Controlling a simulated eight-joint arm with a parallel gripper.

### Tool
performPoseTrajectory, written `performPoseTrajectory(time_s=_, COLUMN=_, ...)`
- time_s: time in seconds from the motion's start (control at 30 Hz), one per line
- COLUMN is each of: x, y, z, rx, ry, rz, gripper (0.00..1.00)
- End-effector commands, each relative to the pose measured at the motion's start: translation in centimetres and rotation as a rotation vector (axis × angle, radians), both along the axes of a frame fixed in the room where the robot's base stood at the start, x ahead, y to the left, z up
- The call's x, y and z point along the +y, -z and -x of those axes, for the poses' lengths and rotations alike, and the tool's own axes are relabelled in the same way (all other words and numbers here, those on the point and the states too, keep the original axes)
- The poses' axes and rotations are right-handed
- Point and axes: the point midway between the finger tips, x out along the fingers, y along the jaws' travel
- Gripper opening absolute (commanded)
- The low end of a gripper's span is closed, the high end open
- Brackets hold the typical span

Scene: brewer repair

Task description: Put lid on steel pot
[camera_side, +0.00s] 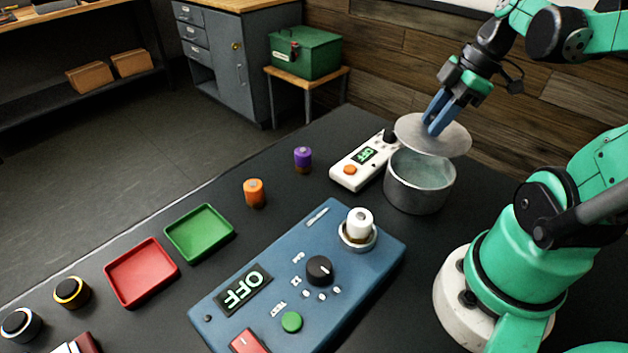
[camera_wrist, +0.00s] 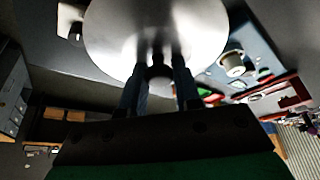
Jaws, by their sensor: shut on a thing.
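The steel pot (camera_side: 418,188) stands on the black table, and its open mouth shows below the lid. The round grey lid (camera_side: 452,143) is held above the pot, slightly tilted and covering part of the mouth from this angle. My gripper (camera_side: 433,125) has its blue fingers shut on the lid's knob, which they mostly hide in the side view. In the wrist view the lid (camera_wrist: 110,35) fills the upper middle, and the dark knob sits between the fingertips of my gripper (camera_wrist: 159,82). The pot is not clear in the wrist view.
A white device with an OFF display (camera_side: 352,172) lies close to the pot's left. A blue brewer unit (camera_side: 270,270) with a white-capped part (camera_side: 359,223) lies in front. Purple (camera_side: 303,157) and orange (camera_side: 254,192) cylinders, a green tray (camera_side: 200,232) and a red tray (camera_side: 141,272) stand further left.

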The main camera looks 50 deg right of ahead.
Motion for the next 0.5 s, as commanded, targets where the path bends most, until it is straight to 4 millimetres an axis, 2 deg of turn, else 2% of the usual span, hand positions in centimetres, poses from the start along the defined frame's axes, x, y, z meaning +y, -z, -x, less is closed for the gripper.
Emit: performPoseTrajectory(time_s=0.5, x=-0.1, y=4.8, z=-0.1, rx=0.0, ry=0.0, rz=0.0, gripper=0.0)
